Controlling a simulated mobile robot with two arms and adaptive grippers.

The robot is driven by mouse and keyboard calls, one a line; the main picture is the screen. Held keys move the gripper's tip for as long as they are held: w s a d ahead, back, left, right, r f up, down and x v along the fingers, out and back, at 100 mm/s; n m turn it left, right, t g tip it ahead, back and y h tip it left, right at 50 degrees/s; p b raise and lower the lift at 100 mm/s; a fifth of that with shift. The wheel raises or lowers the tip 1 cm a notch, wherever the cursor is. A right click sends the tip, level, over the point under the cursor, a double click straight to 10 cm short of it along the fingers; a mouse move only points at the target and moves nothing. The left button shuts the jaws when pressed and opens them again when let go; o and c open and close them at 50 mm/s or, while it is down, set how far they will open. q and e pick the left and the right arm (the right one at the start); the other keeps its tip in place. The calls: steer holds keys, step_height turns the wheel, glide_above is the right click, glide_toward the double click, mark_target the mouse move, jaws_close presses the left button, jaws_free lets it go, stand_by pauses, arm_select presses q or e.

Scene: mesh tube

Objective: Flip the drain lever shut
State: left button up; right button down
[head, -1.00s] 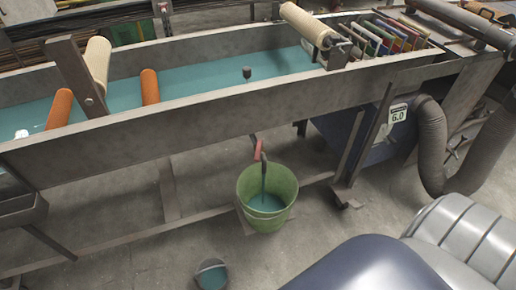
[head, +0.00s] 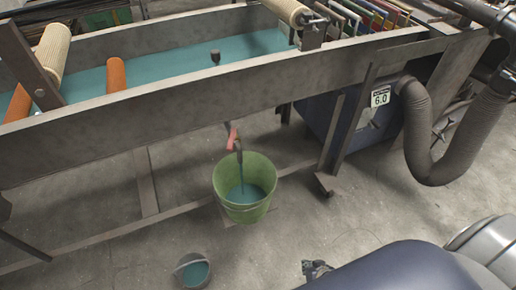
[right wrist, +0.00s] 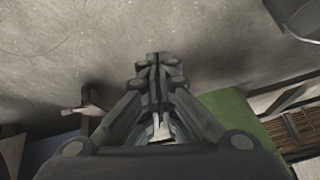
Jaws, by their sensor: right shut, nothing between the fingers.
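The red drain lever (head: 232,138) sits on the drain pipe under the front wall of the long trough (head: 200,105). It stands steeply above the spout, and a teal stream (head: 241,170) runs down into the green bucket (head: 226,184). My right gripper (head: 308,268) shows small at the bottom of the head view, low and to the right of the bucket, well apart from the lever. In the right wrist view its fingers (right wrist: 155,60) are together and empty, with concrete floor behind. A green surface, likely the bucket (right wrist: 232,112), is partly hidden there. My left gripper is not in view.
A small pail (head: 192,270) with teal liquid stands on the floor at front left. A blue unit labelled 6.0 (head: 330,112) and a grey hose (head: 423,155) are on the right. Trough legs and a low rail (head: 100,233) run behind the bucket.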

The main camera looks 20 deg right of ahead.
mark_target(232, 141)
steer(key=w+d+r+m+t+y+b, duration=0.1)
steer(key=w+r+m+t+b, duration=0.2)
steer(key=w+r, duration=0.45)
steer(key=w+d+r+m+t+b, duration=0.1)
steer(key=w+r+m+t+b, duration=0.2)
steer(key=w, duration=0.8)
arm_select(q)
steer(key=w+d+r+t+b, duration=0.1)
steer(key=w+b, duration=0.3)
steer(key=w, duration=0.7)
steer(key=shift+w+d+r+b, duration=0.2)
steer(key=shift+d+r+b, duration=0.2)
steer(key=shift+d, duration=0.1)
arm_select(e)
steer(key=w+a+r+m+t+y, duration=0.2)
steer(key=w+r, duration=0.2)
steer(key=r, duration=0.6)
steer(key=w+a+r+m+t+y, duration=0.2)
steer(key=w+r, duration=0.3)
steer(key=r, duration=0.6)
steer(key=shift+a+m+t, duration=0.15)
steer(key=shift+m+t, duration=0.45)
steer(key=shift+m, duration=0.2)
steer(key=shift+w, duration=0.1)
